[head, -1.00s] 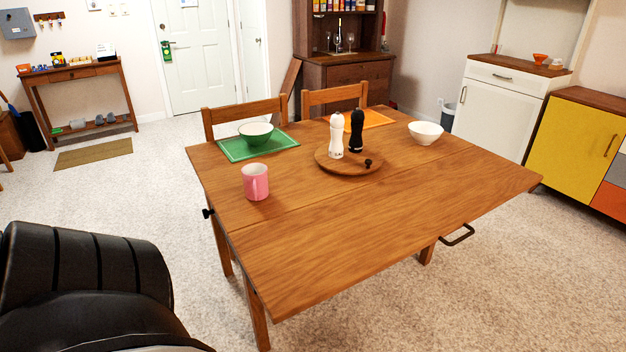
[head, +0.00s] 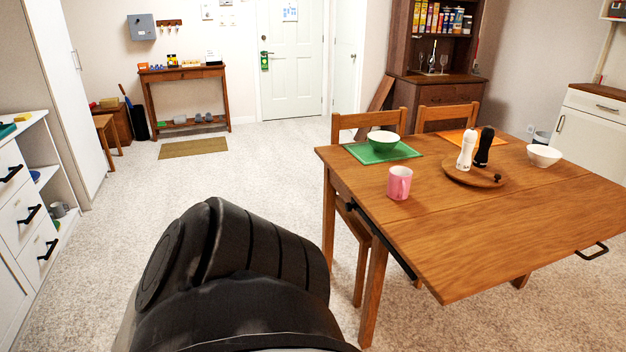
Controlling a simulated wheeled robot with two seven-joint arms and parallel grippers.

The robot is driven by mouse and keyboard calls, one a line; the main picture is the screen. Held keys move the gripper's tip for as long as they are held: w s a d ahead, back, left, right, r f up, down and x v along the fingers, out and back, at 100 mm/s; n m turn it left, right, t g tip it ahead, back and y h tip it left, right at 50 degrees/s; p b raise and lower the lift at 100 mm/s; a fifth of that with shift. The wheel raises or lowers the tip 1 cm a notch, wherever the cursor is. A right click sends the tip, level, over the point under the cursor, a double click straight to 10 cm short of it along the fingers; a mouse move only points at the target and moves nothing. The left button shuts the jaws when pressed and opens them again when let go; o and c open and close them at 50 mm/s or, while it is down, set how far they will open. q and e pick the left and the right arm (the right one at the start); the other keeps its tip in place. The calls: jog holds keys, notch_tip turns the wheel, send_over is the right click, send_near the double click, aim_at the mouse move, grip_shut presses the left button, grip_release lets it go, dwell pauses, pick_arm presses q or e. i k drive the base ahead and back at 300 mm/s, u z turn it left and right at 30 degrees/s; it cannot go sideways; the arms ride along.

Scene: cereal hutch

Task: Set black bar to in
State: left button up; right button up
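A thin black bar (head: 388,243) runs along the left edge of the wooden table (head: 480,235), just under the top, with a dark knob (head: 351,206) at its far end. A black loop-shaped handle (head: 592,251) sticks out below the tabletop's right front edge. I cannot tell which of these the task calls the black bar. Neither of my grippers is in view. A black part of my own arm fills the lower middle of the head view, left of the table and apart from it in the picture.
On the table are a pink mug (head: 399,183), a green bowl (head: 383,142), a round wooden tray (head: 455,177) with white and black mills, and a white bowl (head: 543,156). Chairs stand behind. White drawers (head: 22,205) are at left. Carpet is open between.

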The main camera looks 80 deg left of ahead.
aim_at(348, 206)
jog(key=u, duration=1.45)
jog(key=i, duration=1.45)
jog(key=z, duration=0.05)
